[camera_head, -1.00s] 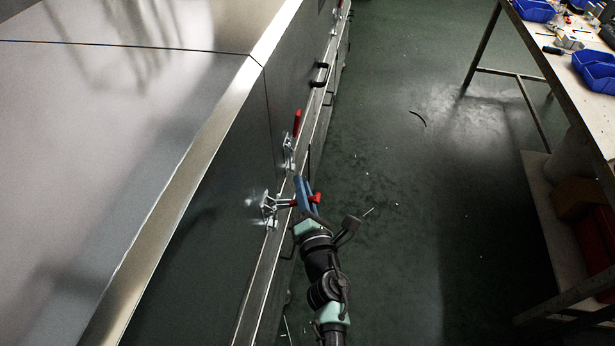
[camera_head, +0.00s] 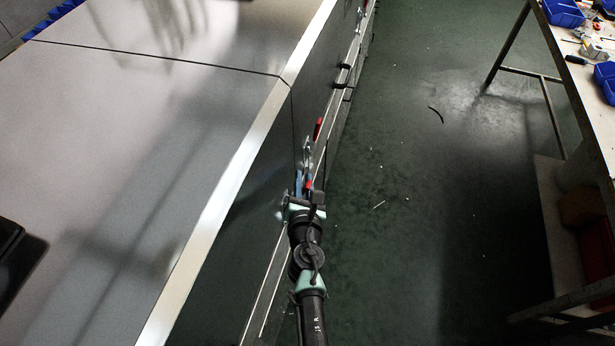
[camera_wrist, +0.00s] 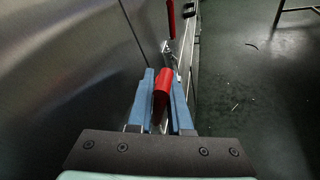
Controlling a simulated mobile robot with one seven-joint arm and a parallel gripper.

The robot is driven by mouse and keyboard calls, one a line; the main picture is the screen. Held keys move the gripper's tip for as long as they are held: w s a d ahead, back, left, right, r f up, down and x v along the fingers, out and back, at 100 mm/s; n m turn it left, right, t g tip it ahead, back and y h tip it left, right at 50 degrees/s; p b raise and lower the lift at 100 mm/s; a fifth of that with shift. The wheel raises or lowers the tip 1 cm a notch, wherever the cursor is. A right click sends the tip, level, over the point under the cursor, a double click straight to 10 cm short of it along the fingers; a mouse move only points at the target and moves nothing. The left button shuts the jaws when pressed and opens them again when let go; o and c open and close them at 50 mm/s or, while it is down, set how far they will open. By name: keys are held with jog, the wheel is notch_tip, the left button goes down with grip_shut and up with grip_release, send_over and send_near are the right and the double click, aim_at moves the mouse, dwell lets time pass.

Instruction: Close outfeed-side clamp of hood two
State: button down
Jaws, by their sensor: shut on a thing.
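A toggle clamp with a red handle (camera_wrist: 161,95) is on the side panel of the near hood (camera_head: 240,215). My gripper (camera_head: 304,185) is shut on this handle, close against the panel. In the wrist view, its blue fingers (camera_wrist: 160,100) lie on both sides of the red grip. The clamp's metal body and hook are mostly hidden behind my gripper, so I cannot tell whether it is latched. A second clamp with an upright red handle (camera_head: 318,128) is farther along the panel, past the hood seam; it also shows in the wrist view (camera_wrist: 171,20).
Black handles (camera_head: 344,72) stick out of the side panel farther along. A workbench (camera_head: 570,75) with blue bins (camera_head: 563,12) stands at the right. The green floor (camera_head: 410,200) between is open, with small scraps on it. A dark object (camera_head: 8,245) lies on the hood top at left.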

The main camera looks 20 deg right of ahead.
jog(key=shift+w+a+r+n+p, duration=0.15)
jog(key=shift+w+a+n+p, duration=0.1)
jog(key=shift+a+n+p, duration=0.25)
jog(key=shift+d+g, duration=0.1)
jog(key=shift+g, duration=0.2)
jog(key=c, duration=0.8)
grip_release()
jog(key=shift+c, duration=0.2)
